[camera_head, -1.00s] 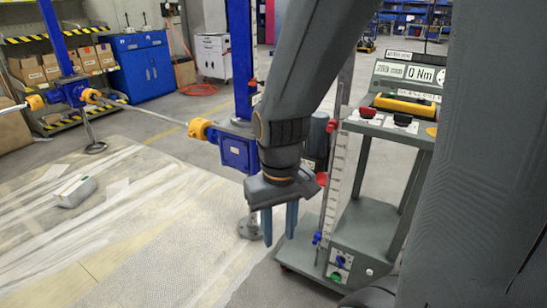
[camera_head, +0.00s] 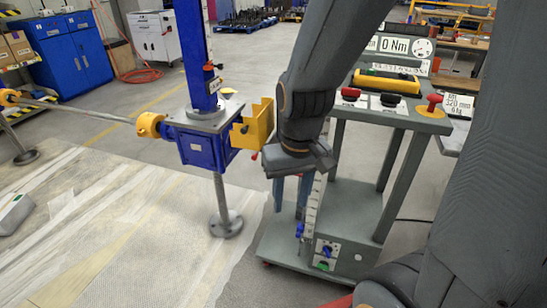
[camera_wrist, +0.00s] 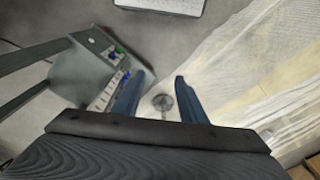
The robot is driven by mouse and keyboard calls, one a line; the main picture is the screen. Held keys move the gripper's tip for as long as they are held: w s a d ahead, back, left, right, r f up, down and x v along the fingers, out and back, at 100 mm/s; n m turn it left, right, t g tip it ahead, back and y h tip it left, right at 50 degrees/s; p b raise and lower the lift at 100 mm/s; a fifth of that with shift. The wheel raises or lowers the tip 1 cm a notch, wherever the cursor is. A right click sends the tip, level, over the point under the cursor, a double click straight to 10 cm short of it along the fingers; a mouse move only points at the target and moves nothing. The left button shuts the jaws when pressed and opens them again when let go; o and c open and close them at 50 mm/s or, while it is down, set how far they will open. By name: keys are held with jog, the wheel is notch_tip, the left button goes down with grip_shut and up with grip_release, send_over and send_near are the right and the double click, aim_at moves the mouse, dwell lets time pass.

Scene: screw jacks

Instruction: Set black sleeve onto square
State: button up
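My gripper (camera_head: 290,200) points down in front of the cart in the head view. In the wrist view its two blue fingers (camera_wrist: 164,82) stand apart with nothing between them, so it is open and empty. A small black round part (camera_head: 391,99) stands on a pale plate on the cart top, beside a similar red part (camera_head: 351,94). I cannot tell for sure whether the black part is the sleeve. I cannot make out which thing is the square.
The grey cart (camera_head: 345,220) stands right of my gripper, with a yellow bar (camera_head: 386,83) and a red handle (camera_head: 433,102) on top. A blue screw jack (camera_head: 200,148) with a yellow guard (camera_head: 255,125) stands left. Sheeting (camera_head: 120,225) covers the floor there.

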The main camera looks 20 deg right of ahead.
jog(key=w+a+f+t+b, duration=0.2)
jog(key=w+f+b, duration=0.15)
jog(key=w, duration=0.35)
jog(key=w+a+f+t+b, duration=0.2)
jog(key=w+f+b, duration=0.15)
jog(key=w, duration=0.35)
jog(key=m+t+h+b, duration=0.35)
jog(key=t+b, duration=0.35)
jog(key=b, duration=0.5)
send_near(254, 159)
jog(key=s+a, duration=0.1)
jog(key=a, duration=0.3)
jog(key=shift+w+d+f+m+t+h+b, duration=0.6)
jog(key=shift+w+d+h+b, duration=0.55)
jog(key=shift+w+b, duration=0.7)
jog(key=shift+w+d+f+m+t+h+b, duration=0.45)
jog(key=shift+w+d+f+h+b, duration=0.55)
jog(key=shift+w+h+b, duration=0.75)
jog(key=shift+w+d+f+m+t+h+b, duration=0.35)
jog(key=shift+w+d+f+m+h+b, duration=0.4)
jog(key=shift+w+d+b, duration=1.05)
jog(key=shift+s+a+b, duration=0.35)
jog(key=shift+a+b, duration=0.05)
jog(key=shift+a, duration=0.25)
jog(key=shift+c, duration=0.3)
grip_shut()
